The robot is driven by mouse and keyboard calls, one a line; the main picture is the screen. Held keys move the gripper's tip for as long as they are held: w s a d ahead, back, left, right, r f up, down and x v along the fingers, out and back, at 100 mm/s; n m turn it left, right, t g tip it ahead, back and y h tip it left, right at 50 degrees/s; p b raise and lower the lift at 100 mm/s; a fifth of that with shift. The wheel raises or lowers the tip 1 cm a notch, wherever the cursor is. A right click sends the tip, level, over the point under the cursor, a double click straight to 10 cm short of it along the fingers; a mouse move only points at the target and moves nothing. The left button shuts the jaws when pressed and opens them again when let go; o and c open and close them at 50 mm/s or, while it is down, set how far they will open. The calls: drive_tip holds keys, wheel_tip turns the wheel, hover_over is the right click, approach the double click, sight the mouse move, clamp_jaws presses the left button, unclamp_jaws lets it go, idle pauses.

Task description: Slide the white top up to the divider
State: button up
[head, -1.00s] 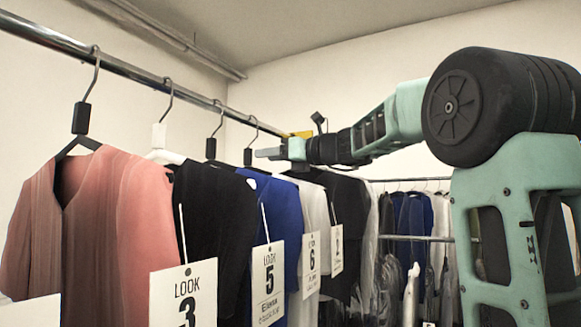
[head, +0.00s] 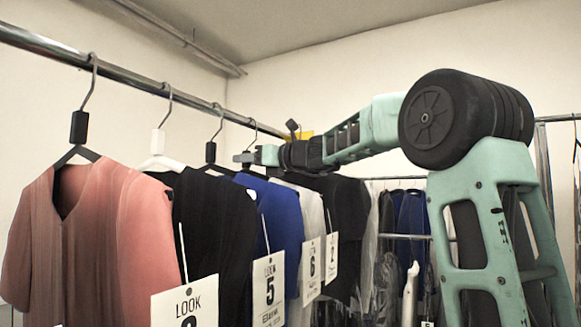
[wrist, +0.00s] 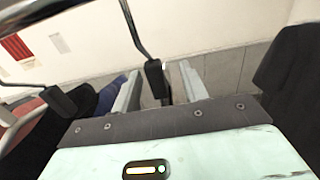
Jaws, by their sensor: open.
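The white top (head: 309,208) hangs on the rail behind the blue top, with a LOOK 6 tag at its front. In the wrist view, a hanger's black block (wrist: 157,80) and hook stand between the two fingers. It appears to be the fourth hanger from the front in the head view, by my gripper (head: 243,158). My gripper is open, with one finger on each side of the block (wrist: 157,88); contact is not clear. The yellow divider (head: 304,134) on the rail is partly hidden behind my arm.
A salmon top (head: 120,240), a black top (head: 215,225) and a blue top (head: 278,210) hang nearer on the same rail (head: 130,78). A dark garment (head: 345,225) hangs just beyond the white top. Another rack (head: 400,237) of clothes stands behind.

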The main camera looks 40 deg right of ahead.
drive_tip(key=shift+w+d+p, duration=1.75)
drive_tip(key=shift+d+p, duration=1.05)
drive_tip(key=shift+d, duration=2.15)
drive_tip(key=shift+w+d+p, duration=1.75)
drive_tip(key=shift+d+p, duration=1.05)
drive_tip(key=shift+d, duration=2.1)
drive_tip(key=a+b+v, duration=0.1)
drive_tip(key=b+v, duration=0.4)
drive_tip(key=v, duration=0.8)
drive_tip(key=shift+s, duration=0.25)
drive_tip(key=shift+a, duration=0.15)
